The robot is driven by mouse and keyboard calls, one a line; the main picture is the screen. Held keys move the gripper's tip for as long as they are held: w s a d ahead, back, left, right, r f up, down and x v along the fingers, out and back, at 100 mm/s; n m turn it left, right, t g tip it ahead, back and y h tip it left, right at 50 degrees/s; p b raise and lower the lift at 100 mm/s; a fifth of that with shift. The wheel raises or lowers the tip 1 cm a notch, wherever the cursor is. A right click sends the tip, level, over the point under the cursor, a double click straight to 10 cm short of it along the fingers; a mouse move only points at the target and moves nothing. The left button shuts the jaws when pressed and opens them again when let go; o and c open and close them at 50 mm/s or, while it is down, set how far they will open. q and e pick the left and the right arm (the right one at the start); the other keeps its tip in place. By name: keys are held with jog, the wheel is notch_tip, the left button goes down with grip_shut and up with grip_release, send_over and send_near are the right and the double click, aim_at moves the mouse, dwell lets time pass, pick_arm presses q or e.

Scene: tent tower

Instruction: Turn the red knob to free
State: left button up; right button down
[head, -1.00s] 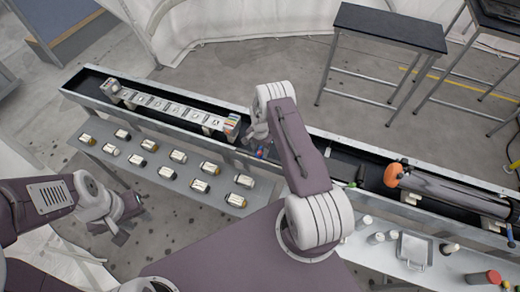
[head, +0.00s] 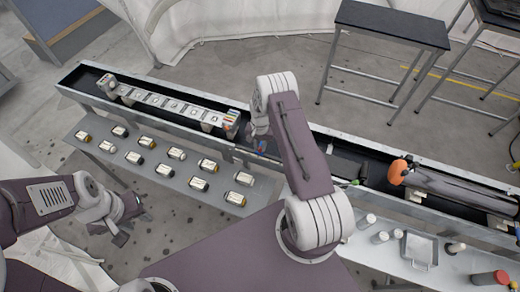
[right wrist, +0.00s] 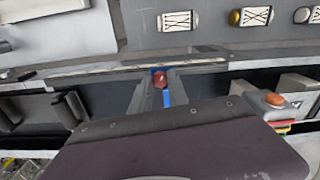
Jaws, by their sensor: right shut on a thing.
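The red knob (right wrist: 160,77) shows in the right wrist view, with blue around and below it, at the near wall of the long trough. My right gripper (right wrist: 160,88) has its grey fingers on either side of the knob and is shut on it. In the head view the right gripper (head: 260,149) is at the trough's near edge, with a bit of blue showing; the knob is mostly hidden there. My left gripper (head: 125,212) hangs low at the left, away from the knob; its jaws are too small to judge.
The long trough (head: 75,92) crosses the view, holding a strip of pale blocks (head: 170,103) and an orange-ended roller (head: 398,171). A grey shelf (head: 165,177) in front carries several small labelled jars. A white table with a tray (head: 418,250) is at right. Dark-topped tables stand behind.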

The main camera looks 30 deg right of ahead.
aim_at(260, 149)
jog(key=n+b, duration=0.2)
jog(key=n, duration=0.1)
jog(key=shift+f, duration=0.15)
jog(key=shift+n+b, duration=0.65)
jog(key=shift+n, duration=0.35)
jog(key=shift+r, duration=0.2)
jog(key=c, duration=1.3)
grip_release()
jog(key=shift+r+b, duration=0.25)
jog(key=shift+b, duration=0.05)
notch_tip(260, 149, up, 8)
jog(key=b, duration=0.2)
jog(key=shift+r+b, duration=0.25)
jog(key=shift+b, duration=0.05)
